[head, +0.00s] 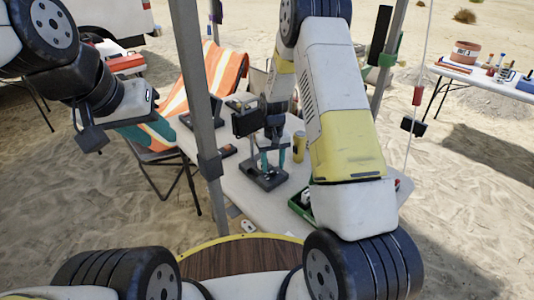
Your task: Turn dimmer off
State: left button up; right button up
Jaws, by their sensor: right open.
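My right gripper (272,168) reaches down over the white table (229,181). Its two teal fingers are apart, with nothing clearly held between them. A dark device with a flat base (263,181) sits on the table right at the fingertips; it may be the dimmer. Its knob or switch is hidden or too small to make out, and I cannot tell whether the fingers touch it. My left gripper (150,128) is off to the left, away from the table, in front of the striped chair. I cannot tell whether its jaws are open.
A grey post (205,120) stands between my two grippers. A yellow can (299,146) and a green tray (300,207) are on the table. An orange-striped chair (228,70) is behind. Another table (470,72) with tools and a pot (465,52) stands at the far right.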

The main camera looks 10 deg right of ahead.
notch_tip(320, 180, up, 6)
dwell(0.5)
notch_tip(320, 180, up, 11)
jog(key=t, duration=0.1)
send_over(273, 171)
jog(key=s, duration=0.3)
jog(key=s+d+r+t+y, duration=0.1)
jog(key=s+r+t+y, duration=0.1)
jog(key=s+r, duration=0.6)
jog(key=s+r+t, duration=0.1)
jog(key=s+r, duration=0.3)
jog(key=s, duration=0.4)
jog(key=s+r+m+t, duration=0.1)
jog(key=s+r+t, duration=0.1)
jog(key=s+r, duration=0.3)
jog(key=s, duration=0.3)
jog(key=shift+s+d, duration=0.3)
jog(key=shift+d, duration=0.05)
